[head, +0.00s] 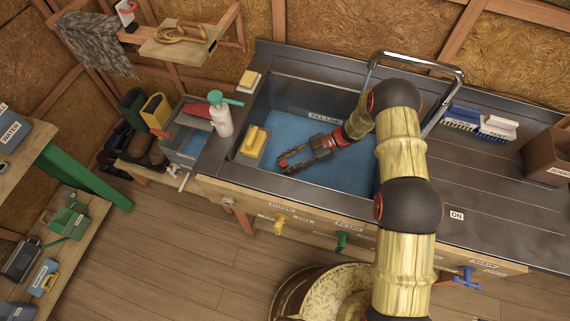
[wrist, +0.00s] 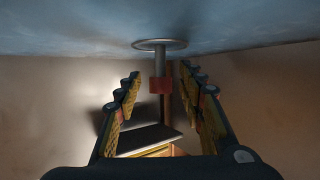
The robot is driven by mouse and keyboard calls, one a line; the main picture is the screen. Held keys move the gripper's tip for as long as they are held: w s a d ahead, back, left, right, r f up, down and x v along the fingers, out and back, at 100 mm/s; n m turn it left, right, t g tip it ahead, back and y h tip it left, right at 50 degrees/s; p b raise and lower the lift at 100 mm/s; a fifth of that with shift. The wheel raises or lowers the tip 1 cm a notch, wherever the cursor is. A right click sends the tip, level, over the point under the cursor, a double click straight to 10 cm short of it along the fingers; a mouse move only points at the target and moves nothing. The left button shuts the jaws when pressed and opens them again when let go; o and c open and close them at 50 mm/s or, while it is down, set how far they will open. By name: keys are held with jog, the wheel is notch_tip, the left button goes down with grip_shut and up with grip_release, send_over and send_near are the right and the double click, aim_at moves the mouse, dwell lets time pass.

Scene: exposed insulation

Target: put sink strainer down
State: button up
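In the wrist view, a metal disc on a thin stem with a red block (wrist: 160,86), which looks like the sink strainer, stands out from a blue surface. My gripper (wrist: 161,74) has its two fingers spread on either side of the stem, with gaps visible on both sides. In the head view, my gripper (head: 284,163) reaches low into the left part of the sink (head: 300,98), over its blue bottom or water. I cannot make out the strainer clearly in the head view.
A yellow sponge block (head: 254,141) sits at the sink's left wall, near my gripper. A spray bottle (head: 222,115) and another sponge (head: 249,81) stand left of the sink. A chrome faucet (head: 415,62) arches at the right. Brushes (head: 463,118) lie on the drainboard, whose middle is clear.

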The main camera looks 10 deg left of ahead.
jog(key=p+v, duration=0.2)
jog(key=v, duration=0.9)
